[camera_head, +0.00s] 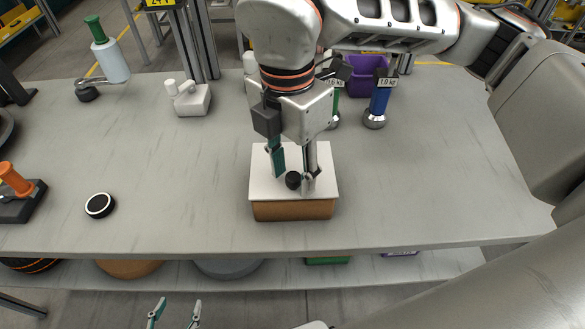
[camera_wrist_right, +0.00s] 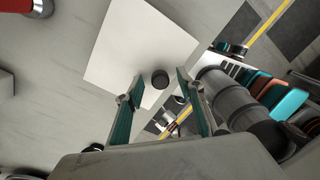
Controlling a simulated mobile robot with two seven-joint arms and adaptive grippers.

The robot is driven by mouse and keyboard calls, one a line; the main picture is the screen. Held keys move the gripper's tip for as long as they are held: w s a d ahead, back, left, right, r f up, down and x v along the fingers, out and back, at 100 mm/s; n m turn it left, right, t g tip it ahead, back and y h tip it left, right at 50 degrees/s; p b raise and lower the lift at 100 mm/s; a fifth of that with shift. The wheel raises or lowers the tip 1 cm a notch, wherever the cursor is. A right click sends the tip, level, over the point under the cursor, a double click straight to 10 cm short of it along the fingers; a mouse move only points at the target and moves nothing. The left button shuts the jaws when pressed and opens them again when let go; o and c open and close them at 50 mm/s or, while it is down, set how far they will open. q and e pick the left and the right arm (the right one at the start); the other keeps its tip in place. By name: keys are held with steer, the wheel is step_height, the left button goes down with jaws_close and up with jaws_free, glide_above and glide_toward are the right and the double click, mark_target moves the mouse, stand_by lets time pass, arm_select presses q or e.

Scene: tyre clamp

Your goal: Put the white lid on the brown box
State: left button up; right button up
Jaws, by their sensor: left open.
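The white lid (camera_head: 266,185) lies flat on top of the brown box (camera_head: 292,209), its front edge lined up with the box front. A black knob (camera_head: 293,180) stands on the lid. My right gripper (camera_head: 293,178) is just above the lid, fingers apart on either side of the knob, with visible gaps. In the right wrist view, the lid (camera_wrist_right: 135,45) and knob (camera_wrist_right: 160,79) show beyond the open fingers (camera_wrist_right: 155,95); the box is hidden under the lid there. My left gripper (camera_head: 174,314) is open and empty at the bottom, in front of the table.
The table is clear beside the box. A shelf lies below.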

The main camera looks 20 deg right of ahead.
step_height(320, 180, up, 12)
steer(key=shift+w+a, duration=0.15)
steer(key=shift+w, duration=0.1)
stand_by(0.5)
stand_by(0.4)
